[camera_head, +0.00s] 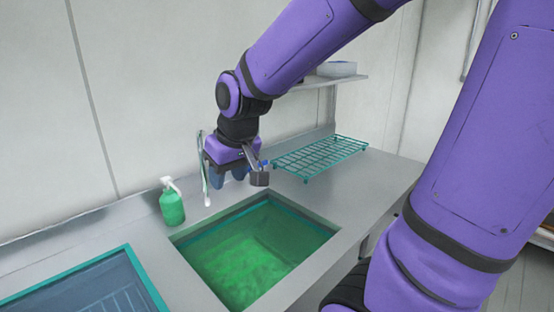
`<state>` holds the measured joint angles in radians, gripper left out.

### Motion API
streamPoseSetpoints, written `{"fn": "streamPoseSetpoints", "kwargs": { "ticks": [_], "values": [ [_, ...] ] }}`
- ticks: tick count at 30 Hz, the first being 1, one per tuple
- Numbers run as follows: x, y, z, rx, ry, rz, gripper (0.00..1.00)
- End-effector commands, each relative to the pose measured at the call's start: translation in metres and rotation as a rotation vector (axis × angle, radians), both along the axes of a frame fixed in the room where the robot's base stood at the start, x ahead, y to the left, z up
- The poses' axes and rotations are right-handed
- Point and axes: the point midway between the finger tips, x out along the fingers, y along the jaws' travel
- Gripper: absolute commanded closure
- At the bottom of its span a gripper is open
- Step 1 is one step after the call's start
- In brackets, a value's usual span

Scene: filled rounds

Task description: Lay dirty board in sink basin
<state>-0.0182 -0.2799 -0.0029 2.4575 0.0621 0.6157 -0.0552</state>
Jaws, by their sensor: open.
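The sink basin (190,240) is sunk in the grey counter at the lower middle of the head view, with a rectangular opening. Its inside is green, with a mottled lighter patch low down. I cannot tell whether this patch is a board, liquid or the basin floor. No dirty board can be made out clearly elsewhere. My gripper (247,178) is open above the back edge of the basin, pointing down. I see nothing held between its fingers, though the view of them is small.
A teal wire rack (320,157) lies on the counter to the right. A teal-rimmed blue-grey basin or tray (85,290) is at lower left. A wall shelf (330,80) holds stacked items.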

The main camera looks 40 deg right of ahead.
Motion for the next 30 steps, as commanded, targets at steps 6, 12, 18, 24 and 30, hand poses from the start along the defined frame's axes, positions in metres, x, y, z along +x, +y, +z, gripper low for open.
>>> {"fn": "streamPoseSetpoints", "kwargs": {
  "ticks": [6,12,18,24,30],
  "values": [
    [-0.057,-0.004,0.044,-0.01,-0.057,-0.01,0.56],
    [-0.106,-0.008,0.066,-0.02,-0.095,-0.024,0.56],
    [-0.132,-0.01,0.074,-0.027,-0.111,-0.034,0.56],
    [-0.136,-0.01,0.075,-0.028,-0.112,-0.036,0.56],
    [-0.136,-0.01,0.074,-0.028,-0.112,-0.036,0.56]
  ]
}}
